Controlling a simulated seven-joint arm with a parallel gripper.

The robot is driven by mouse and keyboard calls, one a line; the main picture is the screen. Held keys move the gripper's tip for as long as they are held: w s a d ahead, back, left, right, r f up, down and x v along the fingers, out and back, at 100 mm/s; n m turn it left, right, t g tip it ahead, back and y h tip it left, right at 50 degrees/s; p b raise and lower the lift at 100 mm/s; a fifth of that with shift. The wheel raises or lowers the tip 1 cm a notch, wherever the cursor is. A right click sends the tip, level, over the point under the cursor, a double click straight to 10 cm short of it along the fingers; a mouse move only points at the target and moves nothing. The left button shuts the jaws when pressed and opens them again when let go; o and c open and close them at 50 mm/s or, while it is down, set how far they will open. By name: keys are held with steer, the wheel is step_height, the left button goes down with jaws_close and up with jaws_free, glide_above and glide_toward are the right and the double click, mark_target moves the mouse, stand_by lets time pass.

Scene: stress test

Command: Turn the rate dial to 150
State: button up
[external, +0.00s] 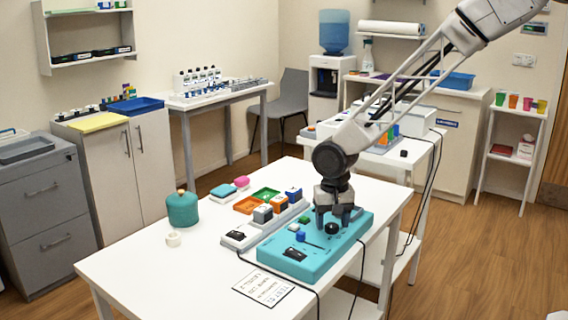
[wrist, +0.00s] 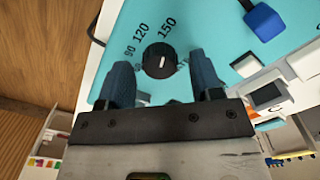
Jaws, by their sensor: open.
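The rate dial (external: 332,228) is a round black knob on a teal panel (external: 314,263). In the wrist view the dial (wrist: 152,64) bears a short white line, roughly upright in the picture. The labels 90, 120 and 150 (wrist: 167,27) are printed beyond it; 150 is above it, slightly right. Which end of the line is the pointer, I cannot tell for sure. My gripper (external: 334,222) points down over the dial. In the wrist view my gripper (wrist: 163,80) is open, its dark blue fingers left and right of the dial, apart from it. Markings near the fingers are partly hidden.
A teal canister (external: 182,209) stands farther left. The table's front left is clear.

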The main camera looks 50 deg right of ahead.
mark_target(332, 224)
steer(key=shift+r, duration=3.55)
steer(key=shift+s+d+r, duration=0.1)
steer(key=shift+s+r, duration=0.25)
steer(key=shift+r, duration=0.15)
steer(key=s+d+r+n, duration=0.3)
steer(key=s+r, duration=0.7)
steer(key=s+d+r+n+t, duration=0.1)
steer(key=s+d+r+n, duration=0.1)
steer(key=s, duration=1.4)
steer(key=s+d+r+n+t, duration=0.1)
steer(key=s+r+n, duration=0.3)
steer(key=s, duration=1.2)
steer(key=shift+s+d+r+t, duration=0.3)
steer(key=shift+d+r, duration=0.3)
steer(key=shift+r, duration=0.25)
